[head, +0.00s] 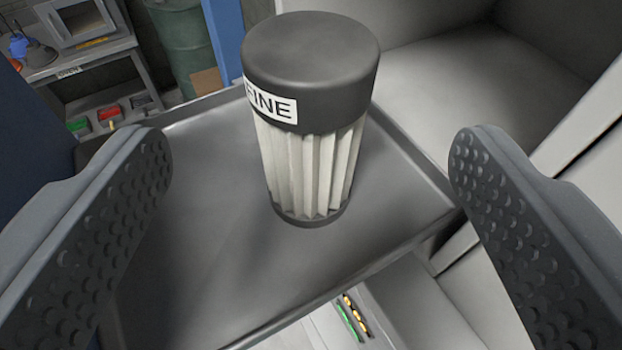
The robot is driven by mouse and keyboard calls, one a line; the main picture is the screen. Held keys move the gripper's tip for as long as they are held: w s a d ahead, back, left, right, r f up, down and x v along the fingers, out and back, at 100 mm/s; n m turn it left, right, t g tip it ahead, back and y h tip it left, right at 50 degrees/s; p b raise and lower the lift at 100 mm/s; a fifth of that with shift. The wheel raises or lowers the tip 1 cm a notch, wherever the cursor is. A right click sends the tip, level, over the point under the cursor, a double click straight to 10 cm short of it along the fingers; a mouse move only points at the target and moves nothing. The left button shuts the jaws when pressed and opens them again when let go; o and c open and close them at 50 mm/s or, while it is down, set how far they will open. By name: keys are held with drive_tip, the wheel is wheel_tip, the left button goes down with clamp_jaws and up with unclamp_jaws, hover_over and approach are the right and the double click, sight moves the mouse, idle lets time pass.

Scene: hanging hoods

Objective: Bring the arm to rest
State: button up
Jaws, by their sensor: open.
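My gripper (308,175) is open, with one dark studded finger at the left and one at the right of the head view. Nothing is held between the fingers. Beyond and between them a filter cartridge (310,165) stands upright on a grey metal tray (210,240).
A light grey boxy enclosure (470,80) is behind and right of the tray. A bench (80,60) with small items and a green drum (182,45) are at the back left. A blue post (226,40) stands beside the drum. Bare tray surface lies left of the cartridge.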

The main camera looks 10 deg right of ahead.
drive_tip(key=shift+s+r, duration=0.15)
drive_tip(key=shift+s, duration=0.35)
